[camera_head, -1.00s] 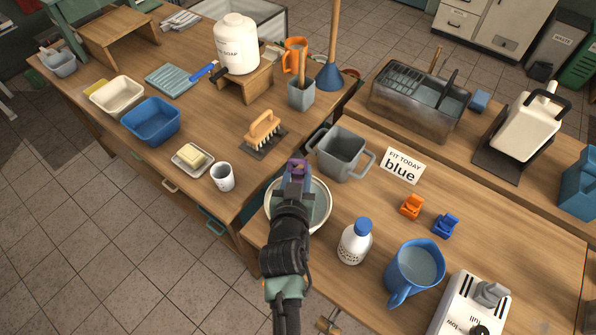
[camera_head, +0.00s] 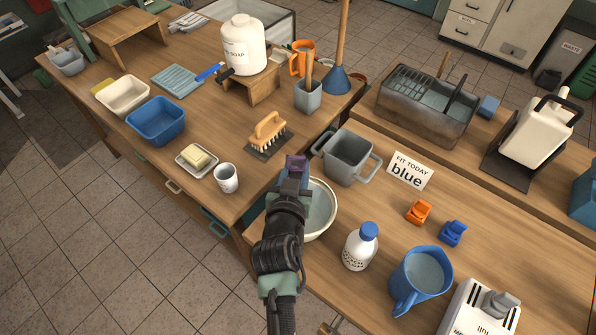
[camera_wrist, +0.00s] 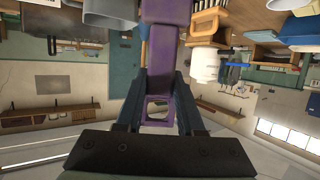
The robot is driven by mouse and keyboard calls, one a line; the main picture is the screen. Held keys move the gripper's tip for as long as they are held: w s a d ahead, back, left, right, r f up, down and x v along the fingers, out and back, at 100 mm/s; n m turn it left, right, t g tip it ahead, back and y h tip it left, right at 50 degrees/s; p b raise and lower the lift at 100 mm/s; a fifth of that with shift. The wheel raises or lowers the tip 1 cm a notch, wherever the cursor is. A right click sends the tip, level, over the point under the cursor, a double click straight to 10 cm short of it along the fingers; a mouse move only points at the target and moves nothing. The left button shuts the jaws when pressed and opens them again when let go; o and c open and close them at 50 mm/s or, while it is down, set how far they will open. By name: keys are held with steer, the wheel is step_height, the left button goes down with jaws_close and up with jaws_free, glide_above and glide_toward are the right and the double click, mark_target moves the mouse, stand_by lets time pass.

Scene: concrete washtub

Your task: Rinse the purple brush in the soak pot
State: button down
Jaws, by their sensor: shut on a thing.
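My gripper (camera_head: 294,178) is shut on the purple brush (camera_head: 296,162). In the wrist view the purple brush (camera_wrist: 165,50) stands between the two dark fingers, its lower end a squared loop. Its far end and any bristles are hidden. A round pale basin (camera_head: 333,206) holding greyish water lies beneath and to the right of my gripper, partly covered by my arm. A grey square pot (camera_head: 346,160) with two handles stands just beyond, to the right of the brush. No label tells me which of these two is the soak pot. The brush appears above the vessels, apart from them.
A wooden scrubbing brush (camera_head: 267,132) lies on a dark mat, and a white cup (camera_head: 226,178) stands left. A sign (camera_head: 409,171) reads "FIT TODAY blue". A blue-capped bottle (camera_head: 360,246) and blue jug (camera_head: 420,279) stand right of my arm. Two small clips lie beyond them.

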steer(key=shift+s, duration=0.1)
steer(key=shift+s+d+p, duration=0.25)
steer(key=shift+s+p, duration=0.2)
steer(key=shift+s, duration=0.75)
steer(key=shift+w+d+p, duration=0.25)
steer(key=shift+d+p, duration=0.7)
steer(key=shift+d, duration=0.3)
